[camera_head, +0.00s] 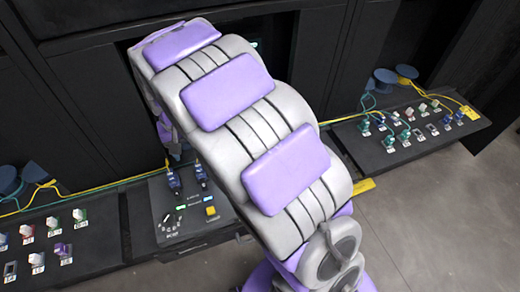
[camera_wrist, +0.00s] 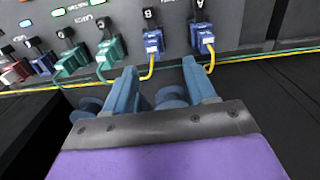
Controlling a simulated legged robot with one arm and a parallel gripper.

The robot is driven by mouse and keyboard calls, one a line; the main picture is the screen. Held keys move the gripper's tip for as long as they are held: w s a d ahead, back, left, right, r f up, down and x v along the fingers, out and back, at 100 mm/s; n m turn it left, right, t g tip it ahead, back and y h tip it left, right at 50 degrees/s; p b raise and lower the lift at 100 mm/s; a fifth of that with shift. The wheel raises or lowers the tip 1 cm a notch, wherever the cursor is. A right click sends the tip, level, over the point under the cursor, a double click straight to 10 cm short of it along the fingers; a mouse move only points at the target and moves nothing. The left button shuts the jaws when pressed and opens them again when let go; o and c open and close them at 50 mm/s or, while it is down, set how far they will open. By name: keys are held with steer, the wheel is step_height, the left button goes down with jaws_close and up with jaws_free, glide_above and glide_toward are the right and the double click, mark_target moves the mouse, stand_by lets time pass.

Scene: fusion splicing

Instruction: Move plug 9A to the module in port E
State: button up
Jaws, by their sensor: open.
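My gripper (camera_wrist: 160,68) is open and empty in the wrist view, its two blue fingers apart and pointing at a grey panel. Ahead of the fingers, a blue plug with a yellow cable (camera_wrist: 153,42) sits under the label B. A similar blue plug (camera_wrist: 204,40) sits under the label A, beyond the right finger. Neither plug is between the jaws as far as I can see. I cannot read which plug is 9A, nor make out port E. In the head view my arm hides my gripper and the panel.
Green plugs (camera_wrist: 107,56) and a dark blue plug (camera_wrist: 42,65) line the panel's left. In the head view, small modules stand on a left shelf (camera_head: 95,248) and a right shelf (camera_head: 450,138). A console (camera_head: 190,222) with two dark connectors lies between them.

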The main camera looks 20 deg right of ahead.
mark_target(196, 164)
steer(key=d+f, duration=0.1)
steer(key=f, duration=0.1)
steer(key=d+f+b, duration=0.1)
steer(key=f, duration=0.1)
steer(key=d+f+b, duration=0.1)
steer(key=f, duration=0.1)
steer(key=shift+w+f, duration=0.15)
steer(key=shift+w, duration=0.1)
steer(key=a+f, duration=0.2)
steer(key=shift+w+a+f, duration=0.1)
steer(key=shift+a+f, duration=0.1)
steer(key=shift+f, duration=0.2)
steer(key=shift+a, duration=0.25)
steer(key=shift+d, duration=1.2)
steer(key=shift+a, duration=1.45)
steer(key=shift+d, duration=0.8)
steer(key=shift+a, duration=0.6)
steer(key=shift+d, duration=0.65)
steer(key=shift+c, duration=0.4)
steer(key=shift+a, duration=0.4)
steer(key=c, duration=0.8)
steer(key=shift+d, duration=0.25)
jaws_close()
